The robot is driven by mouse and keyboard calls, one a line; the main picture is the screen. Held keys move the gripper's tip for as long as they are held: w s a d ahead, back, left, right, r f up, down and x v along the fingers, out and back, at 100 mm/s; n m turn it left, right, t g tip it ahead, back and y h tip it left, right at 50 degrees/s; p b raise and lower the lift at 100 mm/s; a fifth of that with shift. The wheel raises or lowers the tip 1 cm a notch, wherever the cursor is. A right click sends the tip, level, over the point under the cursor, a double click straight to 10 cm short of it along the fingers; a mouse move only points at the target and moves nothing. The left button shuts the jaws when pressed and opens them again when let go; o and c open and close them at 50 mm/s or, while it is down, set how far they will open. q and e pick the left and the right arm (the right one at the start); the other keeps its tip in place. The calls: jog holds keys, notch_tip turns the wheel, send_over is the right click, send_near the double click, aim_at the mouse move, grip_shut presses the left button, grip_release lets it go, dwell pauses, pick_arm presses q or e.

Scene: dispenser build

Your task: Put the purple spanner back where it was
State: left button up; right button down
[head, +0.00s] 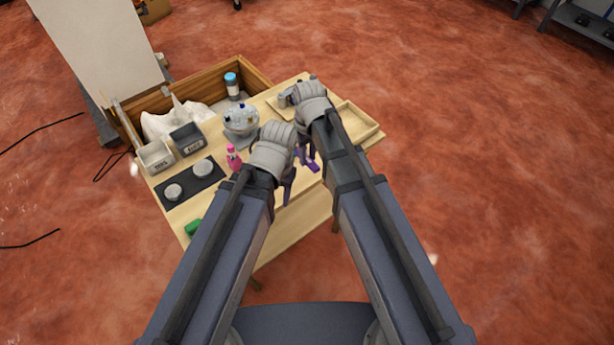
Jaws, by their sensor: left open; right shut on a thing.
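A green object (193,228) lies at the left edge. A wooden crate (254,76) stands behind.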

jog(key=shift+f+b, duration=4.3)
jog(key=shift+f, duration=0.35)
jog(key=shift+f, duration=0.1)
jog(key=shift+f+b, duration=0.5)
jog(key=shift+b, duration=0.15)
jog(key=c, duration=0.7)
grip_release()
jog(key=shift+o, duration=0.2)
jog(key=shift+r, duration=0.2)
notch_tip(320, 180, up, 13)
jog(key=p, duration=1.3)
jog(key=s+d+m+h, duration=0.1)
jog(key=s+d+m, duration=0.2)
jog(key=s, duration=1)
jog(key=shift+d, duration=0.2)
